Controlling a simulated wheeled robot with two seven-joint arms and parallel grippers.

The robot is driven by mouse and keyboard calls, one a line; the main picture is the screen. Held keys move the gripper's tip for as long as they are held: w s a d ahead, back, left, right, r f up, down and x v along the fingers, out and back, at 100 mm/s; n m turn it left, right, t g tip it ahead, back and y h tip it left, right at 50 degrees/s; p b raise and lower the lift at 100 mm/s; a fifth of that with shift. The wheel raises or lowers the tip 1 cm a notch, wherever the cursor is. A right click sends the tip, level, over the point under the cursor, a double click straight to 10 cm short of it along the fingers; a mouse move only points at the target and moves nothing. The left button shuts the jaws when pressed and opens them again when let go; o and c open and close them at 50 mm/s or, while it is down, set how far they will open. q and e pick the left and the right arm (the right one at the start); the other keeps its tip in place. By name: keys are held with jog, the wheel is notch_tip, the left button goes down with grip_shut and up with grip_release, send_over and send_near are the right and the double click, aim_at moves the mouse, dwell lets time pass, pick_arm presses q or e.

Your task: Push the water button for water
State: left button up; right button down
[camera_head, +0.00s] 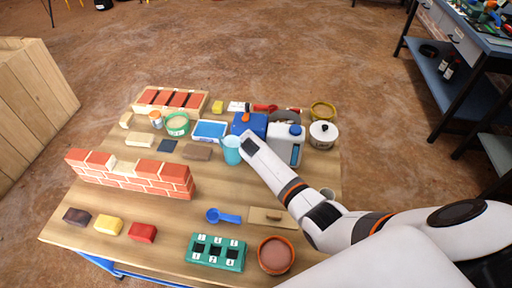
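My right arm reaches in from the right across the table. Its gripper end (246,143) is beside a light-blue cup (231,151) and just in front of a blue container (249,122) with an orange part on top. The fingers are too small and hidden to show whether they are open. A white jug (287,143) with a blue cap and a blue strip on its front stands just right of the gripper. No water button can be made out clearly. My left gripper is not in view.
A blue workbench (452,75) stands far right.

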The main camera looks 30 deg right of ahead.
jog(key=shift+f+b, duration=0.45)
jog(key=shift+f, duration=0.35)
dwell(0.8)
dwell(0.3)
jog(key=shift+r+p, duration=1.1)
jog(key=shift+p, duration=0.15)
notch_tip(320, 180, up, 5)
jog(key=p, duration=0.5)
jog(key=shift+r, duration=0.1)
